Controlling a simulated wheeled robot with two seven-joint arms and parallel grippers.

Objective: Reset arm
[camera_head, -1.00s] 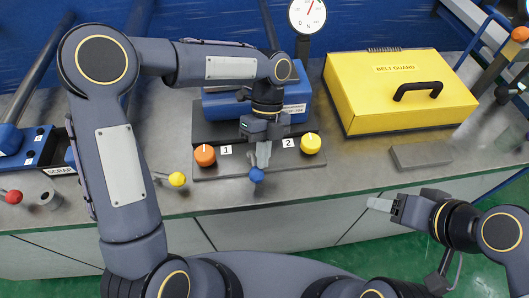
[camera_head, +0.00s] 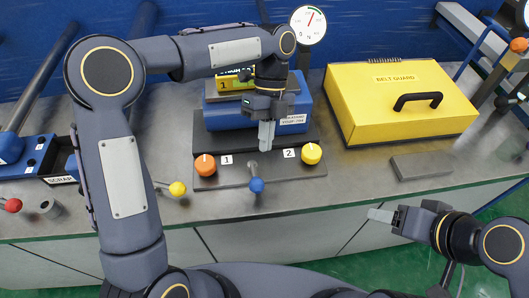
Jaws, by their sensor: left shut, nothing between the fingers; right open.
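My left gripper (camera_head: 265,139) is shut and empty. It hangs in front of the blue machine, above the dark panel (camera_head: 315,168) with the knobs. The blue-tipped lever (camera_head: 257,185) stands just below and in front of its fingertips, apart from them. The orange knob (camera_head: 205,165) marked 1 is to its left and the yellow knob (camera_head: 312,154) marked 2 to its right. My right gripper (camera_head: 381,215) is open and empty at the lower right, in front of the bench edge. My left arm hides part of the bench.
The blue machine (camera_head: 222,116) stands behind the panel, with a dial gauge (camera_head: 308,24) behind it. A yellow belt guard box (camera_head: 440,118) and a grey block (camera_head: 421,165) are on the right. A yellow-tipped lever (camera_head: 177,188), red-tipped lever (camera_head: 12,205) and scrap bin (camera_head: 62,180) are on the left.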

